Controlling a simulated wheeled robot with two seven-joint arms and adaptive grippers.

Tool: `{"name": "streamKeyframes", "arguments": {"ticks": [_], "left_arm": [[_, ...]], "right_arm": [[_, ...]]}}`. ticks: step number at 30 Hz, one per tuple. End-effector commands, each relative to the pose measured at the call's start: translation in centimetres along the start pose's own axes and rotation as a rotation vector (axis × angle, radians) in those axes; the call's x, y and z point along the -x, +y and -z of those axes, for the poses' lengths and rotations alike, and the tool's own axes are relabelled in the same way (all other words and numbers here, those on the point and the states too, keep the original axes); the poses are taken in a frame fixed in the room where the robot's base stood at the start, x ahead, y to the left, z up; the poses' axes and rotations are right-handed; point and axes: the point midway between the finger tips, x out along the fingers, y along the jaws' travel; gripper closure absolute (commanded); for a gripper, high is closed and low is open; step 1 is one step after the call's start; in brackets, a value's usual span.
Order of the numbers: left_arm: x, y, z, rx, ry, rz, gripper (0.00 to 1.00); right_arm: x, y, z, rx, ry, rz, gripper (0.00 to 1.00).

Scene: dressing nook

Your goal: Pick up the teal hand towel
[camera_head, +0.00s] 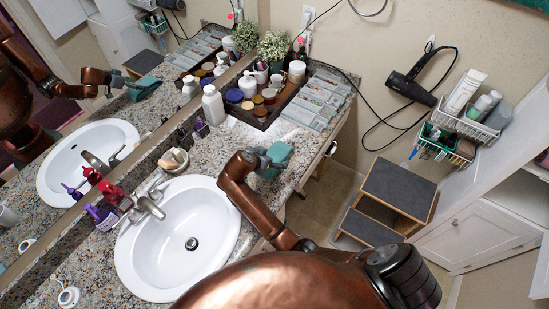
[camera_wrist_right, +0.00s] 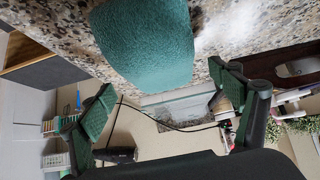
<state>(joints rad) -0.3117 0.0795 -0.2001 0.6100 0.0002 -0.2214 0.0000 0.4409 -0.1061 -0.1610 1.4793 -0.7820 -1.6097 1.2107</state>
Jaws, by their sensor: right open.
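The teal hand towel (camera_head: 279,152) lies folded on the granite counter close to its front edge, right of the sink. In the right wrist view the towel (camera_wrist_right: 145,42) fills the top centre, just beyond the fingertips and roughly between them. My right gripper (camera_head: 266,160) is at the towel's near left side, and its fingers partly hide the towel in the head view. Whether a finger touches the towel cannot be told. My left gripper is not in view.
A white sink (camera_head: 180,238) is left of my right arm. A dark tray (camera_head: 272,108) of bottles and jars stands behind the towel, beside clear organisers (camera_head: 318,98). A step stool (camera_head: 398,190) stands right of the counter. The mirror at left reflects my arm and the towel.

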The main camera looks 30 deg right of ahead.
Motion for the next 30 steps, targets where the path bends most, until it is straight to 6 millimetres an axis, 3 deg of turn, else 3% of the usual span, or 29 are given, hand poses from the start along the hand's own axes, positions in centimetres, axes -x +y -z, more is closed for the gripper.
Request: {"name": "streamKeyframes", "arguments": {"ticks": [6,13,30], "left_arm": [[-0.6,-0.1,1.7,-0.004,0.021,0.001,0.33],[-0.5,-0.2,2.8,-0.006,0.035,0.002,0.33],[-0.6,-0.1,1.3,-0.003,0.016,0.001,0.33]], "right_arm": [[-3.1,0.0,-0.1,0.003,0.001,0.0,0.16],[-3.2,-0.2,-0.1,0.003,0.0,0.004,0.16],[-3.2,-0.2,-0.1,0.004,0.0,0.004,0.54]]}}
